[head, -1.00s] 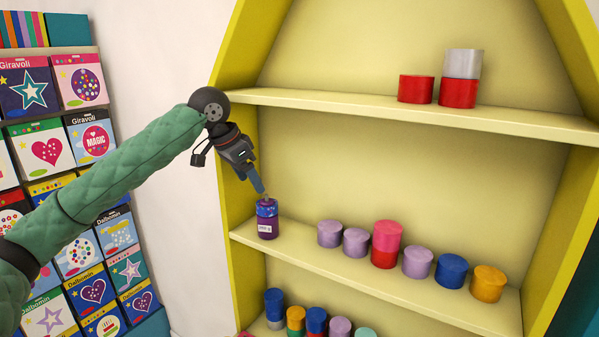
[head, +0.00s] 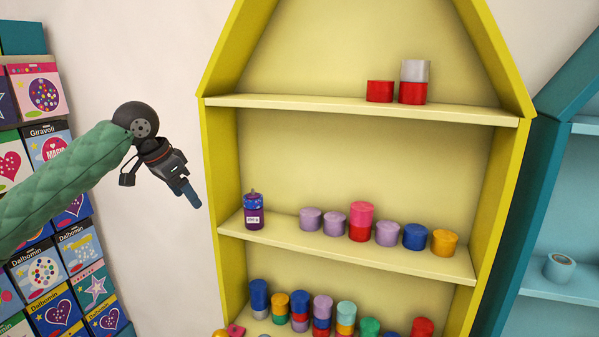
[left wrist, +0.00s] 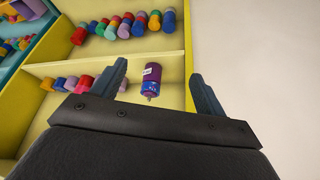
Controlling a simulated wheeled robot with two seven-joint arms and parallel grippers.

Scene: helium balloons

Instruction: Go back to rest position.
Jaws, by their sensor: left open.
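My left gripper (head: 191,194) is in the head view, left of the yellow shelf unit and clear of it, pointing down and to the right. In the left wrist view its two fingers (left wrist: 160,80) are spread apart with nothing held between them. A purple bottle with a blue patterned upper part (head: 253,210) stands upright at the left end of the middle shelf. It also shows beyond the fingers in the left wrist view (left wrist: 152,75), apart from them. My right gripper is not in view.
The yellow shelf unit (head: 212,160) holds several coloured ribbon rolls on its shelves. A teal shelf (head: 510,200) stands at the right. Boxed packs (head: 75,250) line the left side. Plain white wall lies between the packs and the yellow unit.

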